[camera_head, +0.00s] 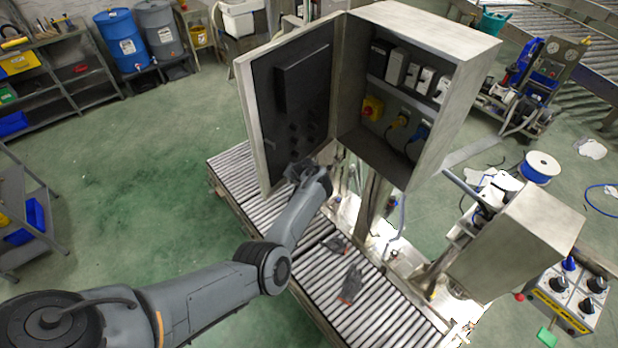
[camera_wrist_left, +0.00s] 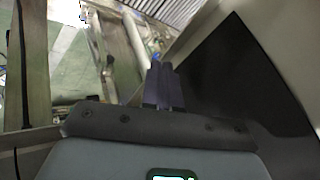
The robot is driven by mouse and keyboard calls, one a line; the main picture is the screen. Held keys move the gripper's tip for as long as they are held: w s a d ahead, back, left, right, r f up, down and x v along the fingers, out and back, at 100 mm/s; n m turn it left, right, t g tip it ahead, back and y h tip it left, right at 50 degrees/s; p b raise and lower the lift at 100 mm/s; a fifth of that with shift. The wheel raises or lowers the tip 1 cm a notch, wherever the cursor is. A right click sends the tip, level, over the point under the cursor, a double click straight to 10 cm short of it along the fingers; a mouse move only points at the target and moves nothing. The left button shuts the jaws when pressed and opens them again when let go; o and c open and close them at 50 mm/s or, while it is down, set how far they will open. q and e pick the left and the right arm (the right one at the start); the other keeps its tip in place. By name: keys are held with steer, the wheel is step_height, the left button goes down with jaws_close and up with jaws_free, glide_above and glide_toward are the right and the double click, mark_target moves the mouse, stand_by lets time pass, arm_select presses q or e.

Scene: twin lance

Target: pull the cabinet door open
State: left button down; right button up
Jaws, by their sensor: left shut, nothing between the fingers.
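The grey cabinet (camera_head: 440,90) stands above the roller conveyor with its door (camera_head: 248,130) swung wide open to the left. The door's dark inner face (camera_head: 290,95) shows, and so do the switches and sockets inside the cabinet. My left gripper (camera_head: 300,172) is at the lower inner side of the door, close to its bottom edge. In the left wrist view its fingers (camera_wrist_left: 163,85) are together and empty, beside a dark panel (camera_wrist_left: 245,75) with a pale rim. I cannot tell whether they touch the door. My right gripper is not in view.
The roller conveyor (camera_head: 235,165) runs below the cabinet, with dark gloves (camera_head: 350,284) lying on it. A smaller grey box (camera_head: 520,240) and a control panel (camera_head: 568,300) stand at the right.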

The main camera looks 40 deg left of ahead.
arm_select(q)
steer(key=s+d+f+p+v, duration=0.1)
steer(key=v, duration=0.9)
steer(key=s+a+f+m+g+y+p, duration=0.1)
steer(key=s+a+f+m, duration=0.1)
steer(key=s+f, duration=0.5)
steer(key=s+a+f+m+p, duration=0.1)
steer(key=s+a+f+m, duration=0.15)
steer(key=s, duration=0.95)
steer(key=s+d+r+h, duration=0.2)
steer(key=d+r, duration=0.3)
steer(key=d, duration=0.5)
steer(key=s+d+r+m+t+h+p, duration=0.1)
steer(key=s+d+r+h, duration=0.2)
steer(key=d, duration=0.7)
steer(key=s+d+r+h+p, duration=0.1)
steer(key=s+d+r+h, duration=0.2)
steer(key=s+d+r, duration=0.3)
steer(key=d+r, duration=0.1)
steer(key=d, duration=0.3)
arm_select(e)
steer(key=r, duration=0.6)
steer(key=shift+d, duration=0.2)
